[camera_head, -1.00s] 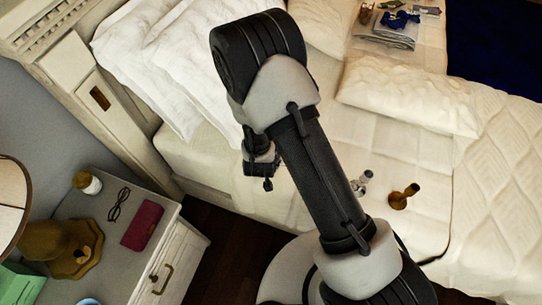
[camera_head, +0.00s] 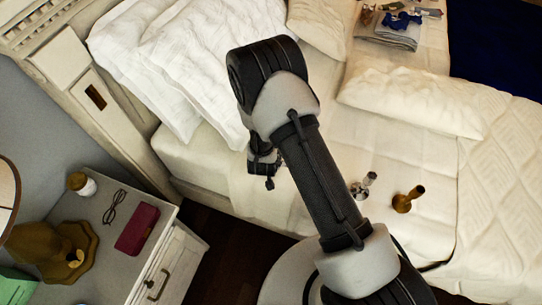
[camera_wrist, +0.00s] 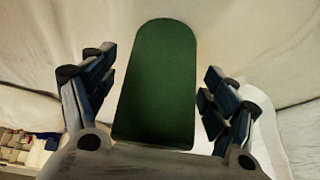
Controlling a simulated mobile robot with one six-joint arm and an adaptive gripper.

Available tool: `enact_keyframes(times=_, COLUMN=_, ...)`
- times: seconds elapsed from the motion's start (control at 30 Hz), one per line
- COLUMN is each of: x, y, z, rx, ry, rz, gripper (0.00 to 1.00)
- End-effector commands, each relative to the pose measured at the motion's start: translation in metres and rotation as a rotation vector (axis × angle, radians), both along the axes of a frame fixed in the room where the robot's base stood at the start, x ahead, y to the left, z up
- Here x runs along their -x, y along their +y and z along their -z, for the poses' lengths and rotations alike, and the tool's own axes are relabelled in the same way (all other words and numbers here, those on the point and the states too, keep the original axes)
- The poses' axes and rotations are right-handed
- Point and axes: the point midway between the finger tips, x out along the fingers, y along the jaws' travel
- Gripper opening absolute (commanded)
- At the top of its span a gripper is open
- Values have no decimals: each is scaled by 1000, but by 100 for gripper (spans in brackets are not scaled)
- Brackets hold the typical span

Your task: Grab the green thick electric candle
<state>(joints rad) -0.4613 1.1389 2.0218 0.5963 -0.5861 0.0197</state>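The green thick candle (camera_wrist: 158,85) fills the middle of the wrist view, a dark green shape with a rounded far end. My gripper (camera_wrist: 158,88) has its fingers spread on both sides of the candle, with small gaps visible between each finger and its sides. The fingers look open around it, not pressed on it. In the camera_head view my gripper (camera_head: 263,172) hangs small beside the bed edge, partly behind my arm. I cannot make out the candle there.
The bed (camera_head: 200,160) carries pillows, a silver candlestick (camera_head: 364,186) and a brass one (camera_head: 408,199). A nightstand (camera_head: 103,255) at lower left holds glasses, a dark red case (camera_head: 137,229) and a lamp. In the wrist view a white item (camera_wrist: 240,100) lies behind the right finger.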

Motion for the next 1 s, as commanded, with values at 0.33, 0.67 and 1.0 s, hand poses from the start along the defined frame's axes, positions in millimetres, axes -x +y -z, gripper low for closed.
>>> enact_keyframes(times=0.33, x=0, y=0, z=0, rx=0, ry=0, rz=0, gripper=55)
enact_keyframes(times=0.67, x=0, y=0, z=0, rx=-1, ry=0, rz=1, gripper=33)
enact_keyframes(times=1.0, x=0, y=0, z=-2, rx=0, ry=-1, rz=1, gripper=28)
